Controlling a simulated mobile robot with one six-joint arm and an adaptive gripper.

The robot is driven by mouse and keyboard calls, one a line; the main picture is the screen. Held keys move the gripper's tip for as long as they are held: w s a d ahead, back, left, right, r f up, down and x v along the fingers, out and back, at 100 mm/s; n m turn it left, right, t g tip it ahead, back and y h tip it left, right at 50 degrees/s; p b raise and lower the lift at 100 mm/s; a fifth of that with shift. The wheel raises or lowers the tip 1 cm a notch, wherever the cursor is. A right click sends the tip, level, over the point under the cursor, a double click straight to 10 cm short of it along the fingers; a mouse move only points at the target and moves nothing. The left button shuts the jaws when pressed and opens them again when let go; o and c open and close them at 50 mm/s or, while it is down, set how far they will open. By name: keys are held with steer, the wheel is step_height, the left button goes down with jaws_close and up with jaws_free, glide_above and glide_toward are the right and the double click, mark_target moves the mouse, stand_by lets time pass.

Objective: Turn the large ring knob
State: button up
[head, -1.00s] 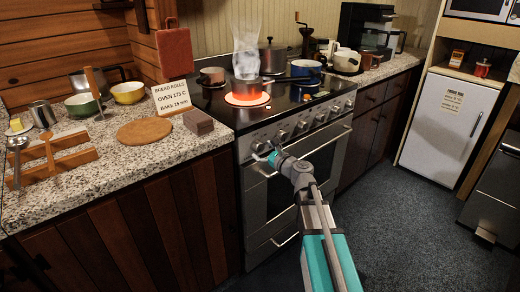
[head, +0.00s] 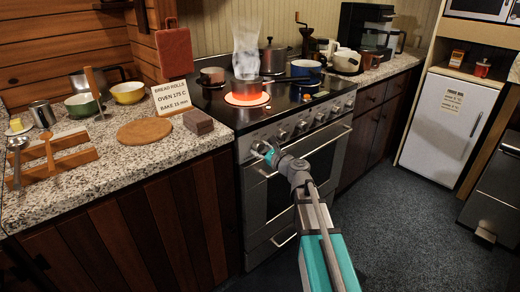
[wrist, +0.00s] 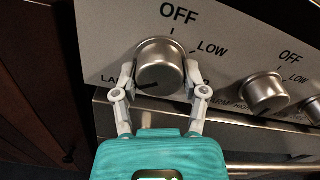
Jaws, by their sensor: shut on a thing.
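The large ring knob (wrist: 160,62) is a silver round knob at the left end of the stove's front panel (head: 300,125). In the wrist view the word OFF is printed above it and LOW to its upper right; a label below is partly hidden. A dark mark shows on the knob's lower left edge. My gripper (wrist: 160,78) is shut on this knob, one pale finger on each side. In the head view my gripper (head: 265,150) is at the panel's left end and hides most of the knob.
Another silver knob (wrist: 264,92) sits close to the right on the same panel. The oven door handle (head: 310,147) runs just below. The floor (head: 390,235) to the right is clear.

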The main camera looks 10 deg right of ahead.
steer(key=shift+n, duration=0.4)
steer(key=n, duration=0.5)
steer(key=shift+w+r, duration=0.1)
steer(key=n, duration=0.5)
steer(key=shift+d, duration=0.1)
stand_by(0.5)
steer(key=o, duration=1.2)
steer(key=shift+c, duration=0.2)
steer(key=v, duration=1.2)
